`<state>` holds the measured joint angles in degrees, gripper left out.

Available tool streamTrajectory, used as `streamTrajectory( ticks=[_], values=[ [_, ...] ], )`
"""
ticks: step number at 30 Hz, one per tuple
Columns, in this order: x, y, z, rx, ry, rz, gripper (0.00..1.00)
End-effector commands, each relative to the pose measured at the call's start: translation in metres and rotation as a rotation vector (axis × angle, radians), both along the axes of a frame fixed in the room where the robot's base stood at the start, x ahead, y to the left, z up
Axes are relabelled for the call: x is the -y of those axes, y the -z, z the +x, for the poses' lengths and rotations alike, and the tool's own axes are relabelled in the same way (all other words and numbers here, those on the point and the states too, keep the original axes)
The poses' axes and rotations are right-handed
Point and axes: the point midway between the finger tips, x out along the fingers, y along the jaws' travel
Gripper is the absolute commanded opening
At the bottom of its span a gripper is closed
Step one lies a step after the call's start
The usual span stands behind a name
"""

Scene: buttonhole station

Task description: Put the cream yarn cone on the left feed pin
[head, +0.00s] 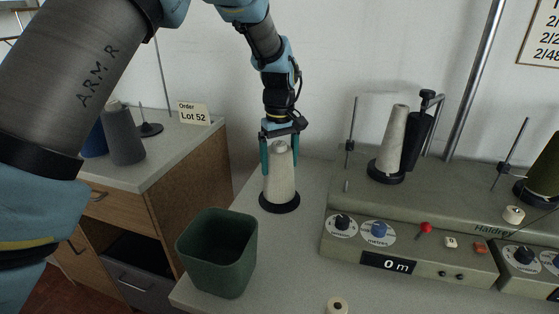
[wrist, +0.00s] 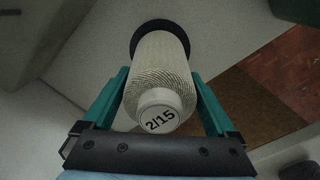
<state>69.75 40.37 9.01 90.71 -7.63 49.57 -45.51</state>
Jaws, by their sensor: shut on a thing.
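The cream yarn cone (head: 281,184) stands upright between the teal fingers of my gripper (head: 280,163), which is shut on its upper part. Its top label reads 2/15 in the wrist view (wrist: 160,118). A round black base (head: 279,206) is directly under the cone on the grey table; it also shows behind the cone's foot in the wrist view (wrist: 146,27). I cannot tell whether the cone rests on the base or is just above it. Any pin there is hidden by the cone.
A green bin (head: 228,268) stands in front on the table. The winding machine (head: 400,213), with an off-white cone (head: 392,140) on it, is to the right. A side cabinet (head: 165,158) at left holds a grey cone (head: 123,135) and a bare pin stand (head: 149,129).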

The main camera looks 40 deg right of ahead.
Motion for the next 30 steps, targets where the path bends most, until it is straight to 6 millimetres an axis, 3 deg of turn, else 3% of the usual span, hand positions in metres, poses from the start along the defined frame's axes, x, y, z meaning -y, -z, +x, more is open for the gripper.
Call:
streamTrajectory(
  ticks=[10, 11, 12, 23, 30],
  values=[
    [0.000, 0.005, 0.000, 0.000, 0.000, 0.000, 0.22],
    [0.000, 0.005, 0.000, 0.000, 0.000, 0.000, 0.95],
    [0.000, 0.005, 0.000, 0.000, 0.000, 0.000, 1.00],
    [0.001, -0.003, 0.000, 0.001, 0.000, -0.003, 1.00],
    [0.001, -0.045, 0.001, 0.003, 0.001, -0.006, 1.00]
  ],
)
